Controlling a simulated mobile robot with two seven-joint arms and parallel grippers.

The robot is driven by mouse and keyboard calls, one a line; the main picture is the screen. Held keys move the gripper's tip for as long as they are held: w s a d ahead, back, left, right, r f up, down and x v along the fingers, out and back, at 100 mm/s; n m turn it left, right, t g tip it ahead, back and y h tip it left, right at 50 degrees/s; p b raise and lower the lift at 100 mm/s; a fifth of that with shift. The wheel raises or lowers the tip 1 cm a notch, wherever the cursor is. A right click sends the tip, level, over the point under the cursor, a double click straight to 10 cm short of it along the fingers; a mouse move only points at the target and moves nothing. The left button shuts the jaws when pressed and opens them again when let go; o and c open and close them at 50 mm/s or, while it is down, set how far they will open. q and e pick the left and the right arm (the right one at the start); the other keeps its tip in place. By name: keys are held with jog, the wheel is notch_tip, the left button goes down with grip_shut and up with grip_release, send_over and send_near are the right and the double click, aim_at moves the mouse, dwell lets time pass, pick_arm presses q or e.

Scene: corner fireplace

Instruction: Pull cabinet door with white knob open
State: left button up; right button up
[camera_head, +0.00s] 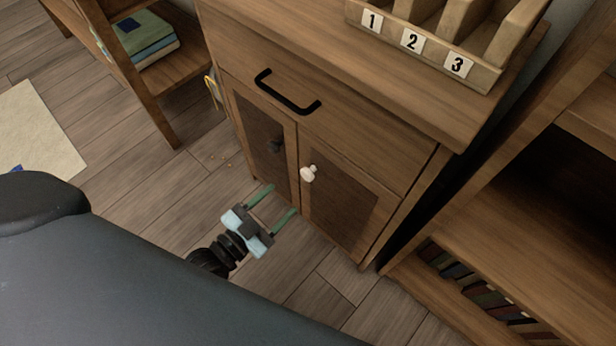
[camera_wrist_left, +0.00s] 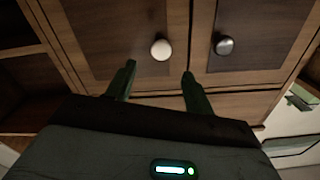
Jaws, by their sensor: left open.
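The wooden cabinet has two lower doors, both closed. The white knob (camera_head: 308,173) is on the right door (camera_head: 345,205) in the head view, near the seam between the doors. A dark knob (camera_head: 275,145) is on the left door (camera_head: 262,135). My left gripper (camera_head: 280,199) is open and empty, a little in front of and below the white knob, apart from it. In the left wrist view the white knob (camera_wrist_left: 160,49) lies beyond the fingertips, between their lines, and the dark knob (camera_wrist_left: 223,45) is to its right. My right gripper is not in view.
A drawer with a black handle (camera_head: 287,92) is above the doors. A numbered wooden organizer (camera_head: 430,35) stands on the cabinet top. Floor in front is clear.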

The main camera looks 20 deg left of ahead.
aim_at(305, 177)
pick_arm(q)
jog(key=b+x, duration=0.1)
jog(key=x, duration=0.5)
jog(key=shift+w, duration=0.35)
jog(key=shift+w+d+b, duration=0.2)
jog(key=shift+w+b, duration=0.2)
jog(key=shift+w, duration=0.25)
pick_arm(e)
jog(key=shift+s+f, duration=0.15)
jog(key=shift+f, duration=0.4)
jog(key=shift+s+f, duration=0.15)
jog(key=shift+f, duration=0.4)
pick_arm(q)
jog(key=shift+c, duration=0.3)
jog(key=c, duration=0.7)
grip_shut()
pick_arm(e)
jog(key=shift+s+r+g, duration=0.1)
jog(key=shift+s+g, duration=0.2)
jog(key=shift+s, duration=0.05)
